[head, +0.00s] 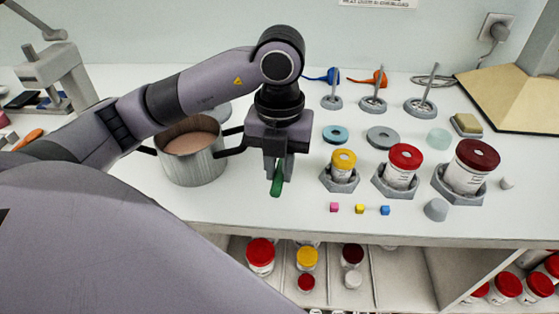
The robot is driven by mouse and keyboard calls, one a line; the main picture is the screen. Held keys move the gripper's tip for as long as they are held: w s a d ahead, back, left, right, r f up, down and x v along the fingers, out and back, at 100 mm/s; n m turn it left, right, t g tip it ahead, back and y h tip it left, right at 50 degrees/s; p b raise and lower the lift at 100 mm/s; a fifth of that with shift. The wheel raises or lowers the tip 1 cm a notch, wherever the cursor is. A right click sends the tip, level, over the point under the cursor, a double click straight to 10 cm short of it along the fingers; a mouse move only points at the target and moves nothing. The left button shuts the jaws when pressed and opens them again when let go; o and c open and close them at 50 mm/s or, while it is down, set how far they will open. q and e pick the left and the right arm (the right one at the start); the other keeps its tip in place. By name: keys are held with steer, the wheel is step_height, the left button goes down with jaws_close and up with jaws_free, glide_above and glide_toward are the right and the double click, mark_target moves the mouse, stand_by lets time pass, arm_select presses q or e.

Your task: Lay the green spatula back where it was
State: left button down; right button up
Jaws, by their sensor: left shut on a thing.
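My left gripper (277,170) points down over the white worktop (280,208), just right of the metal pot. It is shut on the green spatula (277,183), of which only a short green part shows below the fingers. The rest of the spatula is hidden by the gripper. I cannot tell whether its lower end touches the worktop. My right gripper is not in view.
The pot (193,165) holds a pinkish-brown mass. Jars with yellow (343,158), red (406,155) and dark red (477,152) lids stand in grey holders to the right. Small cubes (359,209) lie near the front edge. Grey stirrers (378,92) stand behind.

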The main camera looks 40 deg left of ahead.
mark_target(280, 173)
arm_select(q)
steer(key=shift+f+b, duration=0.4)
steer(key=shift+f, duration=0.5)
steer(key=shift+f, duration=0.1)
steer(key=shift+f+b, duration=0.3)
steer(key=shift+b, duration=0.05)
steer(key=shift+f, duration=0.15)
steer(key=shift+f+b, duration=0.25)
steer(key=shift+b, duration=0.15)
steer(key=c, duration=1)
jaws_free()
steer(key=shift+o, duration=0.2)
